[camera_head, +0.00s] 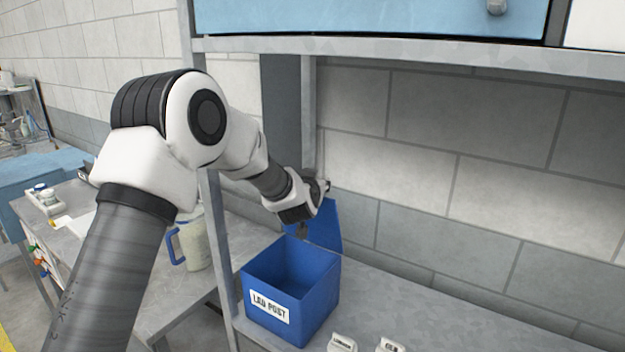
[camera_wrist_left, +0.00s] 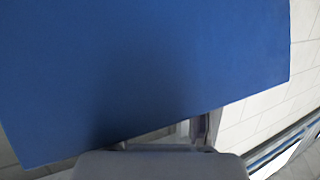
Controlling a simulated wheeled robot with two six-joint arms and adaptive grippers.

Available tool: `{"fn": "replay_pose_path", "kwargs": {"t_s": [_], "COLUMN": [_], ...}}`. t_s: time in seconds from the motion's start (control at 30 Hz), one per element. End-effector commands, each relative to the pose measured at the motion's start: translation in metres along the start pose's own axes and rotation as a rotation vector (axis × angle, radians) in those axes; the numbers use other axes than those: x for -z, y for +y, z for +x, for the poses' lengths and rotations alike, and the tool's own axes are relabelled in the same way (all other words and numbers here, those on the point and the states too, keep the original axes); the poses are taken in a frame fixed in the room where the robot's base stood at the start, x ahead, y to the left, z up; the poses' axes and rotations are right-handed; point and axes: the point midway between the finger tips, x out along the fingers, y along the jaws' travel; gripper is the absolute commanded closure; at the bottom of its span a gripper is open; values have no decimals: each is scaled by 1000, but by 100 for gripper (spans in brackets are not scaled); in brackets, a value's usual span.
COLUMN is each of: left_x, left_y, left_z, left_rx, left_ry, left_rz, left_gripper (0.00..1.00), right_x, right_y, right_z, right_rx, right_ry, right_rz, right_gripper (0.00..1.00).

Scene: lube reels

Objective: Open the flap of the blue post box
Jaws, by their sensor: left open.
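The blue post box (camera_head: 291,285) stands on the grey metal shelf with a white "LAB POST" label on its front. Its top is open and its inside shows. Its flap (camera_head: 327,226) stands raised at the back of the box. The blue flap (camera_wrist_left: 150,65) fills much of the left wrist view. The gripper (camera_wrist_left: 198,128) shows partly at the bottom there. I cannot tell if it touches the flap. My right gripper is out of view.
A grey block wall (camera_head: 430,235) is close behind the shelf (camera_head: 400,300). Two small white labelled pieces (camera_head: 391,345) are at the shelf's front. A shelf post (camera_head: 217,240) and a jug with a blue handle (camera_head: 193,243) are left of the box. A blue panel (camera_head: 370,15) is overhead.

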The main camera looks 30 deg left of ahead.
Motion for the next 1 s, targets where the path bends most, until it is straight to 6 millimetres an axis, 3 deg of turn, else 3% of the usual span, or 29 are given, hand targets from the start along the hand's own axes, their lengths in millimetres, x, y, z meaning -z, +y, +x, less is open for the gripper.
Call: {"fn": "replay_pose_path", "kwargs": {"t_s": [0.73, 1.0], "left_x": [57, 62], "left_y": [10, 11], "left_z": [-40, -46], "left_rx": [1, 2], "left_ry": [10, 9], "left_rz": [1, 0], "left_gripper": [46, 46], "right_x": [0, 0], "right_y": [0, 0], "right_z": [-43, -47], "right_rx": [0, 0], "right_ry": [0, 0], "right_rz": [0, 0], "right_gripper": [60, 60]}}
